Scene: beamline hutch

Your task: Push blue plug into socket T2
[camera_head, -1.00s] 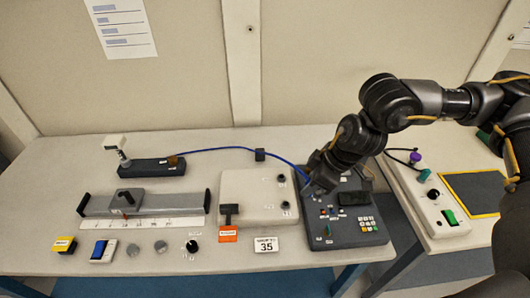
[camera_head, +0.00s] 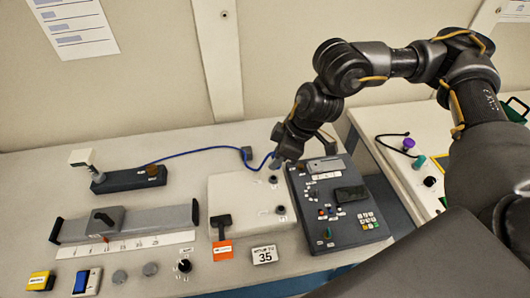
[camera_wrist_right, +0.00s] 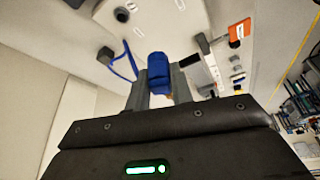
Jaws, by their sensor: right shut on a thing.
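My right gripper (camera_head: 277,160) is shut on the blue plug (camera_wrist_right: 158,72), which shows between the fingers in the right wrist view. In the head view the gripper is at the far right corner of the white socket panel (camera_head: 228,190), and the plug is mostly hidden by it. Dark round sockets sit along the panel's right side, one (camera_head: 280,210) nearer the front. The socket labels are too small to read, so I cannot tell which is T2. I cannot tell whether the plug touches a socket. My left gripper is not in view.
The blue cable (camera_head: 200,151) runs from a dark block (camera_head: 130,179) through a small clip (camera_head: 247,153) to my gripper. A dark control panel (camera_head: 330,205) with keys stands close to the right. A black lever (camera_head: 220,222) rises at the white panel's front left.

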